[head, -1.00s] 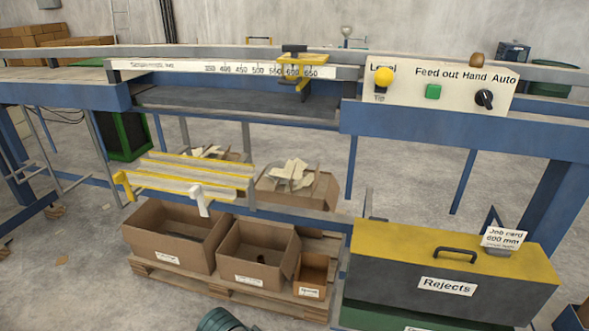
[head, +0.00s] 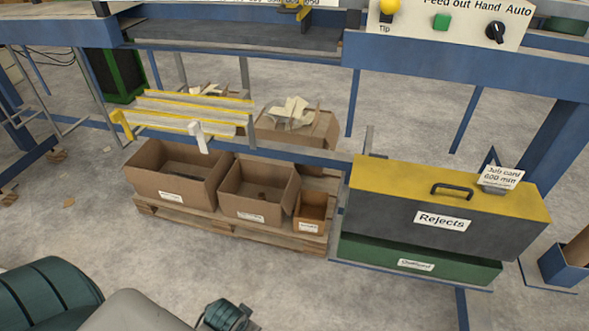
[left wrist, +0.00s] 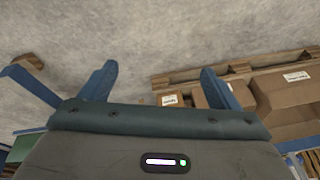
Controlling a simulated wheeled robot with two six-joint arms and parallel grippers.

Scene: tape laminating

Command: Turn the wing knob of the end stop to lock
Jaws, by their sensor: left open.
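The yellow end stop (head: 295,13) sits on the measuring rail, cut off by the top edge of the head view. Only its lower part shows, and I cannot make out its wing knob. The scale strip (head: 240,2) beside it is also mostly cropped. My left gripper (left wrist: 157,84) shows in the left wrist view with its two blue fingers wide apart and nothing between them. It points over the concrete floor, with a pallet and cardboard boxes beyond. It is far from the end stop. My right gripper is not in view.
A control panel (head: 450,22) with a selector knob is right of the end stop. Below the bench are cardboard boxes (head: 172,192) on a pallet (head: 200,229), a Rejects bin (head: 380,215) and a yellow-edged rack (head: 185,115).

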